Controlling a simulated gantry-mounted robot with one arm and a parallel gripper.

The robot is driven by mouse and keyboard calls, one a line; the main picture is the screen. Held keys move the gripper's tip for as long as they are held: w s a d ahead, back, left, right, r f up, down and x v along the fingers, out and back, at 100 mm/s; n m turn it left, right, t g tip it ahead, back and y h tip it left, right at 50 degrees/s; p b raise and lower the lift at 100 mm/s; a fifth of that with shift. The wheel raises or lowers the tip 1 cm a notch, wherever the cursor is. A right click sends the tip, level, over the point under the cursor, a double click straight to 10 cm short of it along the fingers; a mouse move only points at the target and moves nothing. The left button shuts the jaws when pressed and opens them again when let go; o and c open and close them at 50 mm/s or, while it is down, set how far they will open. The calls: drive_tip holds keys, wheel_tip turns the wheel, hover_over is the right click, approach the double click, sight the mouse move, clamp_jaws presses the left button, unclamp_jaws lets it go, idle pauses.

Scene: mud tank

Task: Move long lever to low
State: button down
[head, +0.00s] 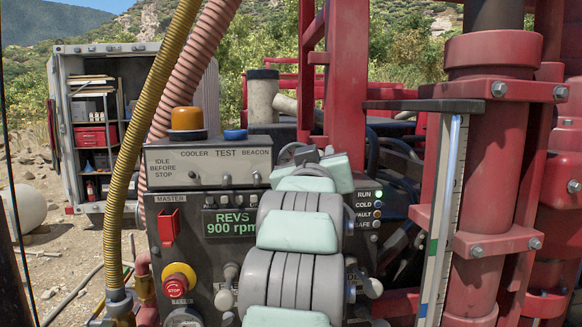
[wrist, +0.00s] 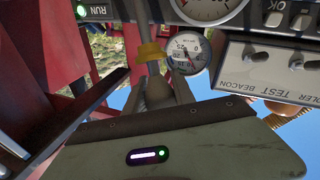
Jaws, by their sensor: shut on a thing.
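In the wrist view my gripper (wrist: 158,82) is shut on a grey lever (wrist: 153,65) with a yellow collar (wrist: 151,52) just beyond the fingertips. I cannot tell from its label whether this is the long lever, nor its exact setting. In the head view my grey and mint arm covers the middle of the control panel (head: 200,262), hiding the fingertips and the held lever. Pale lever knobs (head: 230,272) show left of the arm, and another pale knob (head: 373,288) shows right of it.
The panel display (head: 231,223) reads REVS 900 rpm. A red stop button (head: 177,284) and an orange beacon (head: 187,118) are at its left. A round gauge (wrist: 185,54) is close beside the lever in the wrist view. Red pipework (head: 492,130) stands at the right.

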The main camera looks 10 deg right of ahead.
drive_tip(key=shift+w+a+f, duration=0.1)
idle(0.3)
drive_tip(key=c, duration=1.1)
unclamp_jaws()
drive_tip(key=shift+o, duration=0.2)
drive_tip(key=b+v, duration=0.2)
drive_tip(key=v, duration=0.9)
drive_tip(key=shift+w, duration=0.1)
